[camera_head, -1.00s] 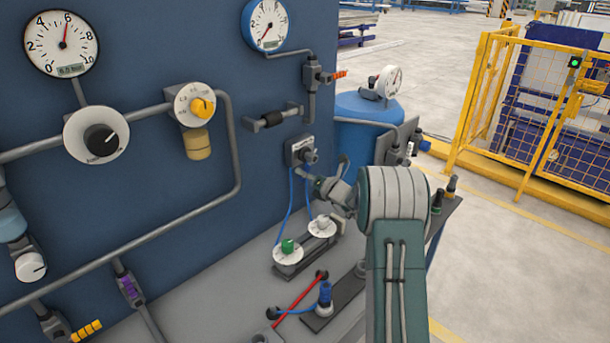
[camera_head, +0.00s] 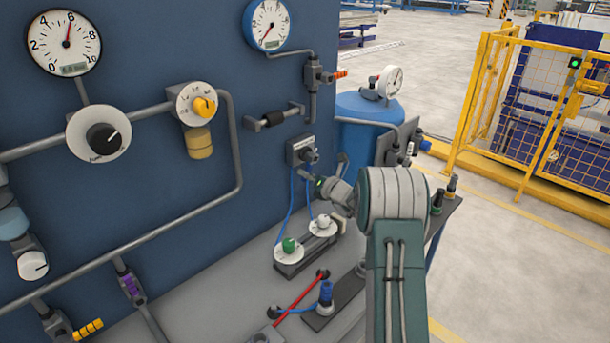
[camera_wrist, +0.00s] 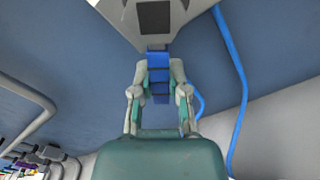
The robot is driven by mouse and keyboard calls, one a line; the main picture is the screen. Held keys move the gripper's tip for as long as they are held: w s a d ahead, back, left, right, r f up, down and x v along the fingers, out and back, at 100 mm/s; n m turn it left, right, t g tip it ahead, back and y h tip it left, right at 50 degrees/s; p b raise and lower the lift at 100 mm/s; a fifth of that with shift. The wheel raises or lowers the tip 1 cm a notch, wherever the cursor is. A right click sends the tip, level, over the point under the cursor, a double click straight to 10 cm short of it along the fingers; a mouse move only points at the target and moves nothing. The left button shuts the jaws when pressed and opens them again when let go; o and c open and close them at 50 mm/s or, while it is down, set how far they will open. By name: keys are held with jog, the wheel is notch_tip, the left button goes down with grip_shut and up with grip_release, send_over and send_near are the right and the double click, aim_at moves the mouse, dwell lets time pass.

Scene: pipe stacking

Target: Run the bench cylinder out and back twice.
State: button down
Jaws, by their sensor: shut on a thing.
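My gripper (camera_head: 322,183) is at a grey valve block (camera_head: 300,150) on the blue panel. Two blue hoses (camera_head: 292,197) run down from the valve to a bench unit (camera_head: 290,263) with a green knob (camera_head: 288,245) and a white knob (camera_head: 323,221) on white discs. I cannot tell how far any cylinder rod is out; my arm covers part of the bench.
Pipes, gauges and dials cover the panel. A blue tank (camera_head: 360,120) stands behind my arm. A yellow fence (camera_head: 490,100) is at right.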

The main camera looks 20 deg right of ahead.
jog(key=w+d+n, duration=0.2)
jog(key=d+n, duration=0.4)
jog(key=n, duration=0.8)
jog(key=shift+n, duration=0.3)
jog(key=shift+w+r, duration=0.1)
dwell(0.4)
jog(key=c, duration=0.6)
grip_release()
jog(key=shift+d, duration=0.1)
jog(key=v, duration=1.2)
